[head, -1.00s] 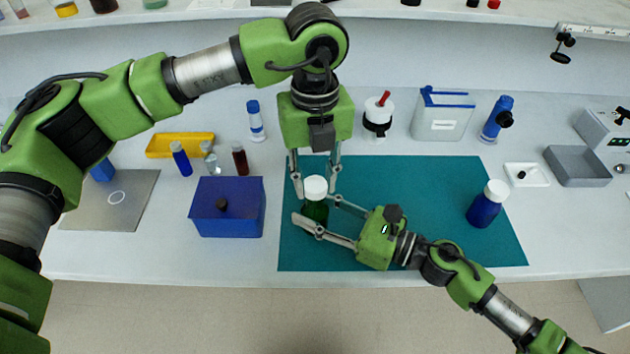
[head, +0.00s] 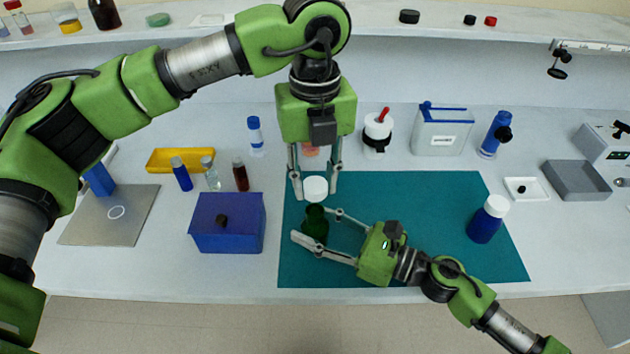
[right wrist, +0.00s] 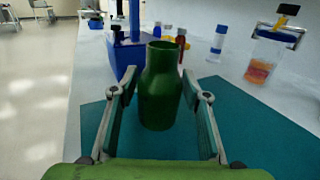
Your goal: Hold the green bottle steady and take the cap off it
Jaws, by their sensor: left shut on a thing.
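The green bottle (head: 315,231) stands upright on the teal mat with its neck open. It also shows in the right wrist view (right wrist: 160,95). My left gripper (head: 315,196) points down from above and is shut on the cap. The cap and the left gripper do not show in the right wrist view.
A blue bottle with a white cap (head: 487,220) stands on the right part of the teal mat (head: 420,210). A blue box (head: 228,240) stands left of the mat. Small vials and a yellow tray (head: 160,160) are behind it. The mat between the two bottles is mostly clear.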

